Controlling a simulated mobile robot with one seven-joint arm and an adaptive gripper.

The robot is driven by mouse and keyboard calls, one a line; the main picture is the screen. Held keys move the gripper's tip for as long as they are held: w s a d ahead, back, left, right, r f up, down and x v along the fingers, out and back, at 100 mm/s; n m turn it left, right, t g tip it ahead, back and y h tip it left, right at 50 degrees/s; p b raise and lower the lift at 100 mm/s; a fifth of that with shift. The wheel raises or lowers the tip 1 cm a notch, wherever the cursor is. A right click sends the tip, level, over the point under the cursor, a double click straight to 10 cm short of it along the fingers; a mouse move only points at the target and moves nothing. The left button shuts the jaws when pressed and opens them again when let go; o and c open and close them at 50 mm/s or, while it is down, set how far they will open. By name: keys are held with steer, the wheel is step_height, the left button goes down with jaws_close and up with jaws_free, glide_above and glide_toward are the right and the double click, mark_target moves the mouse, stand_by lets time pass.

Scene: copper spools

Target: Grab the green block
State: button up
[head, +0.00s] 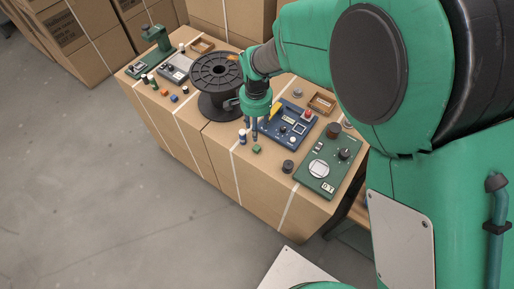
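A small green block (256,149) lies on top of the cardboard boxes, near their front edge. My gripper (254,138) points down just above and slightly left of the block. Its thin dark fingers end close to the block, and I see no object between them. Whether the fingers are spread or closed is too small to tell. I cannot tell whether a finger touches the block.
A black spool (215,75) stands left of my gripper. A blue panel (287,124) and a green panel (328,161) lie to the right. A small blue-and-white cylinder (242,137) and a dark round knob (288,166) flank the block. Bare floor lies in front.

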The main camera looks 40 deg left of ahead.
steer(key=b, duration=0.2)
glide_above(256, 148)
steer(key=shift+d+f, duration=0.1)
steer(key=shift+f, duration=4.2)
steer(key=shift+f+b, duration=0.8)
steer(key=shift+f, duration=1.8)
steer(key=c, duration=0.8)
